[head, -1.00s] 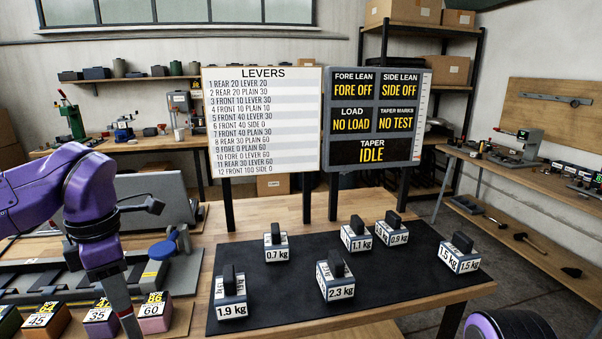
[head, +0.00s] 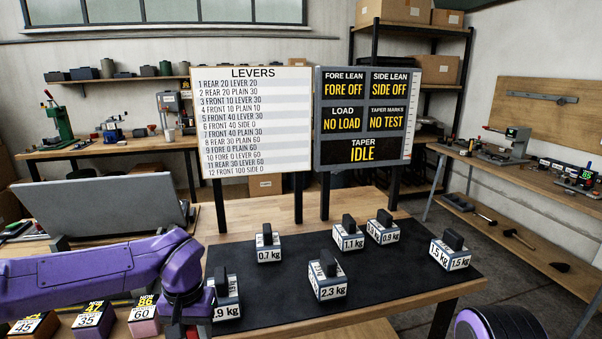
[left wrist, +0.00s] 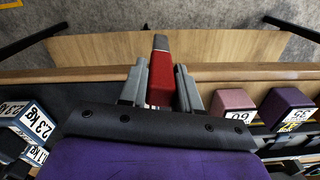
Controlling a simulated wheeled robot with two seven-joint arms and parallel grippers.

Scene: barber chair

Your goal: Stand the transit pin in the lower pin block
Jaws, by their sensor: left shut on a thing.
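In the left wrist view my left gripper (left wrist: 159,88) is shut on a red pin (left wrist: 160,78) with a grey tip, which I take to be the transit pin. The pin sticks out past the fingers, over the wooden table edge and the lower board beyond it. In the head view the purple left arm bends down at the front of the table, and its gripper is cut off by the bottom edge. I cannot make out the lower pin block in either view. My right gripper is not in view.
Several weights, such as the 2.3 kg weight (head: 327,280), stand on a black mat (head: 400,275). Numbered blocks, including a pink block (head: 144,315), stand at front left. A grey panel (head: 105,210) is behind the arm. The levers board (head: 253,125) and display (head: 364,120) stand at the back.

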